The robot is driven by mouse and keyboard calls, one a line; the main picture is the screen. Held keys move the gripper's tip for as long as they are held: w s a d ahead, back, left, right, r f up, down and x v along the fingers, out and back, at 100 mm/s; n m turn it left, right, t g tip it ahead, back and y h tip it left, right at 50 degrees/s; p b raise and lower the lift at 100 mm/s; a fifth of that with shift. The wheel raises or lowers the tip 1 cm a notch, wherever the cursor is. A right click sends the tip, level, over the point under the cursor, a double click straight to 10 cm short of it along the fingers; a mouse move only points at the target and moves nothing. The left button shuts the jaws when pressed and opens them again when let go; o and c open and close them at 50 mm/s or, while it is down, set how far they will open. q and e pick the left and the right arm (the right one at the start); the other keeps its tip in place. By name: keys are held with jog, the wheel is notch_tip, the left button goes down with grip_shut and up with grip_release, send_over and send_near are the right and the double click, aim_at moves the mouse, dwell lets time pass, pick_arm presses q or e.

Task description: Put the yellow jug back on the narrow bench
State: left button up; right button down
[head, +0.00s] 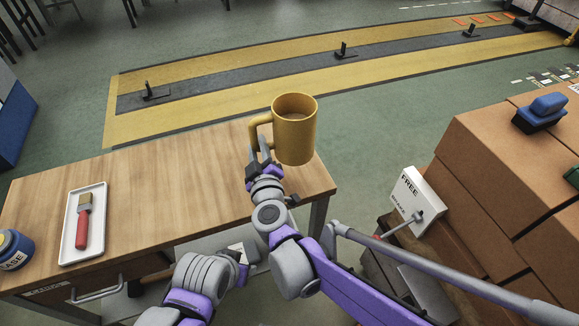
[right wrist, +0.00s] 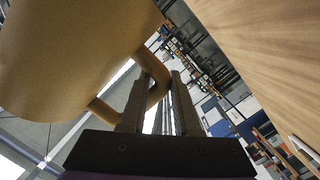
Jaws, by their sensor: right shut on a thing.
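The yellow jug (head: 296,138) is upright at the far right corner of the wooden bench (head: 150,180), its handle toward the left. My right gripper (head: 260,158) is shut on the handle. In the right wrist view the jug (right wrist: 70,50) fills the upper left, with its handle between the two fingers (right wrist: 158,100). The bench top (right wrist: 270,50) shows at upper right there, with a strip of background between it and the jug. I cannot tell how high the jug is over the bench. My left gripper (head: 240,254) is low in front of the bench, its jaws unclear.
A white tray (head: 70,240) with a red-handled brush (head: 84,215) and a blue jar (head: 14,248) stand on the bench's left part. The middle of the bench top is clear.

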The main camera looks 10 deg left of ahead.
jog(key=shift+n+y, duration=0.3)
jog(key=shift+y, duration=0.1)
jog(key=f, duration=0.1)
jog(key=a+f+b, duration=0.1)
jog(key=f, duration=0.1)
jog(key=a+f, duration=0.1)
jog(key=f, duration=0.1)
jog(key=shift+s+a, duration=0.15)
jog(key=shift+s, duration=0.2)
pick_arm(q)
jog(key=shift+s+b+x, duration=0.1)
jog(key=shift+b+x, duration=0.2)
jog(key=shift+x, duration=0.45)
jog(key=shift+s+b+x, duration=0.15)
jog(key=shift+b+x, duration=0.15)
jog(key=shift+x, duration=0.4)
pick_arm(e)
jog(key=shift+w+f, duration=0.1)
jog(key=shift+f, duration=2.15)
pick_arm(q)
jog(key=shift+f, duration=0.25)
pick_arm(e)
jog(key=shift+f, duration=0.1)
jog(key=c, duration=1.1)
grip_release()
jog(key=shift+f, duration=0.1)
jog(key=o, duration=0.5)
jog(key=shift+c, duration=0.2)
